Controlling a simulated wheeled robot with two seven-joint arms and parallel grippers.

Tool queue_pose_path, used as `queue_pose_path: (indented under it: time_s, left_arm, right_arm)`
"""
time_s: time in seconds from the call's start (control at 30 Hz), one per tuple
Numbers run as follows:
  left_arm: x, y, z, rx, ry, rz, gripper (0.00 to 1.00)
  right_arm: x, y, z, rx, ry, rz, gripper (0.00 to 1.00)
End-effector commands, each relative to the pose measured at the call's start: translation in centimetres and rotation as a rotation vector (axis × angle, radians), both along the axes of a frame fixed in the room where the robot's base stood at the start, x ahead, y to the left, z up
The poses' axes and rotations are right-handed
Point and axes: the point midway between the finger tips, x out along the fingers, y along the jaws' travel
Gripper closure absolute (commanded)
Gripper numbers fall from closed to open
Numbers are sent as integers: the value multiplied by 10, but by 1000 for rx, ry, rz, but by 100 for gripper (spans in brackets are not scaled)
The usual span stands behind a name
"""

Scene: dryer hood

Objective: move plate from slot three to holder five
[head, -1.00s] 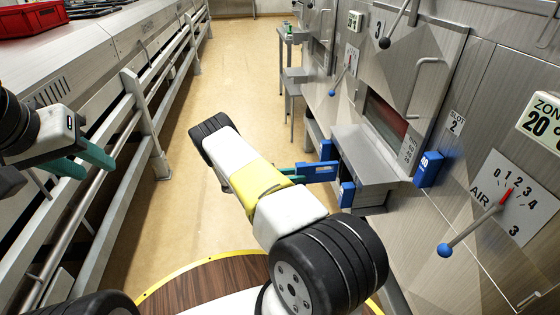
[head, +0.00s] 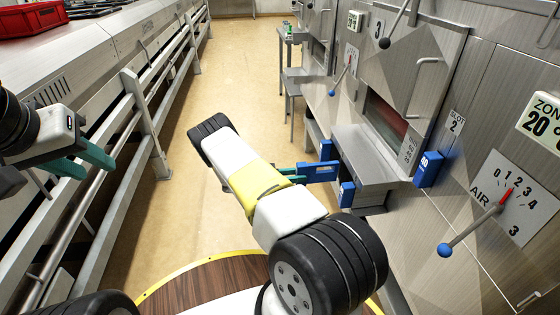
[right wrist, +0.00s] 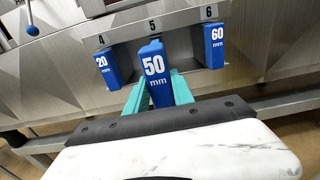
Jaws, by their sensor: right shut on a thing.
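A blue plate marked 50 mm (right wrist: 156,72) is held between the teal fingers of my right gripper (right wrist: 158,92). In the head view this plate (head: 322,172) is at the holder rack under the steel shelf, with my right gripper (head: 296,174) at its left end. In the right wrist view it stands below number 5 of the holder (right wrist: 174,36), between the 20 mm plate (right wrist: 107,67) under 4 and the 60 mm plate (right wrist: 214,46) under 6. I cannot tell how far it sits in the holder. My left gripper (head: 82,160) is open and empty at the left.
Another blue plate (head: 428,170) is in the machine front by the slot 2 label (head: 456,122). A steel shelf (head: 372,155) juts out above the holder. Levers with blue knobs (head: 445,250) stick out. A railing (head: 135,110) runs along the left; the aisle floor (head: 235,70) is clear.

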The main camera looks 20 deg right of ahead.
Motion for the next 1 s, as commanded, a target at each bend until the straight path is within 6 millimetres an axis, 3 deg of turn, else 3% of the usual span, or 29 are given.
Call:
queue_pose_path:
  time_s: [1.0]
  left_arm:
    - [0,0,0,0,0,0,64]
  right_arm:
    - [-6,-26,1,-3,0,-1,100]
